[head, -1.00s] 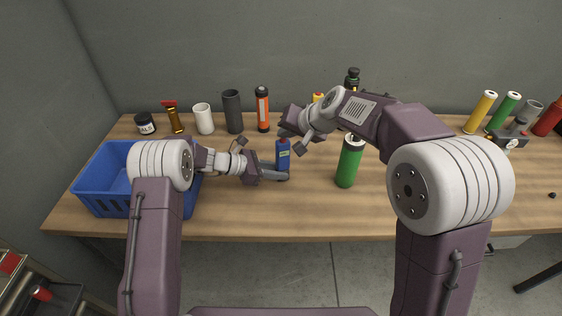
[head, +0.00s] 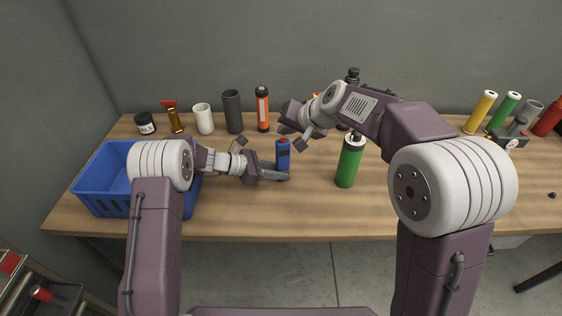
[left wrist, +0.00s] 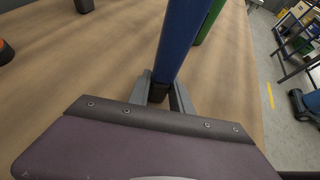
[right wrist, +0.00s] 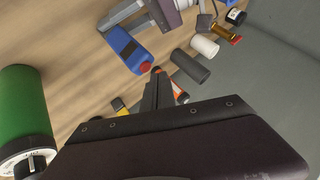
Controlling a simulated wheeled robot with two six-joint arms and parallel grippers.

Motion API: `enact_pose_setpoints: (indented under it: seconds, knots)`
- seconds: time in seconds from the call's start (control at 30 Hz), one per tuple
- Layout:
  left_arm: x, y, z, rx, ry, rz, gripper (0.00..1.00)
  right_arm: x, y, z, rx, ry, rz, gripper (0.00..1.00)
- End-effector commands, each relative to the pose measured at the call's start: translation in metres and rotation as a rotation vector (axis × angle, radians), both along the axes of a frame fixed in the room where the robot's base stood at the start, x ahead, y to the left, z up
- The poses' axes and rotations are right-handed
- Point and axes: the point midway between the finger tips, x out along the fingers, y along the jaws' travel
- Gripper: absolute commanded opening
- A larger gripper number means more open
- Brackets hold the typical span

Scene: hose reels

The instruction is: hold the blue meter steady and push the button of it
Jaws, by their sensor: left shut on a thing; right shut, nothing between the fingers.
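The blue meter (head: 283,156) stands upright, or nearly so, on the middle of the table. My left gripper (head: 279,177) is shut on its lower part from the left. The left wrist view shows the meter (left wrist: 183,38) rising from between the fingers (left wrist: 160,92). My right gripper (head: 285,130) is shut and empty, close above the meter's top in the head view. In the right wrist view, the meter (right wrist: 127,48) has a red button (right wrist: 146,68) on its end. The shut right fingertips (right wrist: 156,74) show just beside that button; I cannot tell whether they touch it.
A green bottle (head: 349,162) stands to the right of the meter. A blue crate (head: 98,198) is at the table's left end. An orange-and-black cylinder (head: 262,110), a dark cylinder (head: 232,112) and a white cup (head: 203,119) line the back. The front middle of the table is clear.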

Motion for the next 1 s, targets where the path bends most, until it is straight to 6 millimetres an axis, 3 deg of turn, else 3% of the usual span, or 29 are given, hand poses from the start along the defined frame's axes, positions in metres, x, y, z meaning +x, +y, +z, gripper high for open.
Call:
enact_pose_setpoints:
  seconds: [0.43, 0.83, 0.87, 0.9, 0.93, 1.0]
  knots:
    - [0.000, 0.000, 0.000, 0.000, 0.000, 0.000, 0.03, 0.001, 0.000, 0.053, 0.001, -0.004, 0.001, 0.00]
    - [0.000, 0.000, 0.000, 0.000, 0.000, 0.000, 0.03, 0.000, 0.000, 0.058, 0.000, -0.001, -0.001, 0.00]
    - [0.000, 0.000, 0.000, 0.000, 0.000, 0.000, 0.28, 0.000, 0.000, 0.058, 0.000, -0.001, -0.001, 0.00]
    - [0.000, 0.000, 0.000, 0.000, 0.000, 0.000, 0.39, 0.000, 0.000, 0.058, 0.000, -0.001, -0.001, 0.00]
    - [0.000, 0.000, 0.000, 0.000, 0.000, 0.000, 0.47, 0.000, 0.000, 0.058, 0.000, -0.001, -0.001, 0.00]
    - [0.000, 0.000, 0.000, 0.000, 0.000, 0.000, 0.51, 0.000, 0.000, 0.058, 0.000, -0.001, -0.001, 0.00]
